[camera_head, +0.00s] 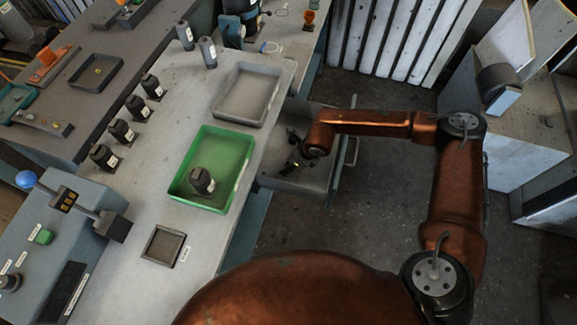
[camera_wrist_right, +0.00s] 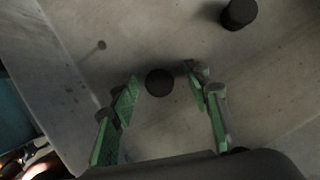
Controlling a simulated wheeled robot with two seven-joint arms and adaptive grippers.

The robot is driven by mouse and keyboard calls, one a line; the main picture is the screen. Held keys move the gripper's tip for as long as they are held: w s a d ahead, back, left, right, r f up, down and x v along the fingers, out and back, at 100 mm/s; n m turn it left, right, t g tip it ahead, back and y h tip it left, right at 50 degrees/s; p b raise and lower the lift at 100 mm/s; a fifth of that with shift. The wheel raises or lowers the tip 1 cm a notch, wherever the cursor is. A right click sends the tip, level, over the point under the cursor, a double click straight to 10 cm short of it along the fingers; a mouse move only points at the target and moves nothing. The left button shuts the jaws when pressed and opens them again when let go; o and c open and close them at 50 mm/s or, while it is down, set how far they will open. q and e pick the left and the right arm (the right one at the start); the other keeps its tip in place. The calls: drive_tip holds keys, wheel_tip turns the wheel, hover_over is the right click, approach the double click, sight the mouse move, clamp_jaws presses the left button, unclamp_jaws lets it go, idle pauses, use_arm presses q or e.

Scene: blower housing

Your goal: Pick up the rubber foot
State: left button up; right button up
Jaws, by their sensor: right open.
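In the right wrist view a dark round rubber foot (camera_wrist_right: 159,82) lies on the grey drawer floor, between and slightly beyond the fingertips of my right gripper (camera_wrist_right: 162,76). The green-padded fingers are open, one on each side of it, with a gap on both sides. A second dark foot (camera_wrist_right: 239,13) stands near the top edge. In the head view my right gripper (camera_head: 294,161) is down inside the open drawer (camera_head: 318,182); the feet cannot be made out there. My left gripper is in neither view.
On the bench are a green tray (camera_head: 234,150) holding a dark part (camera_head: 201,181), an empty grey tray (camera_head: 247,93) and a small square tray (camera_head: 163,246).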

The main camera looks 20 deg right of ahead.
drive_tip(key=c, duration=1.1)
drive_tip(key=shift+o, duration=0.2)
drive_tip(key=shift+r, duration=0.1)
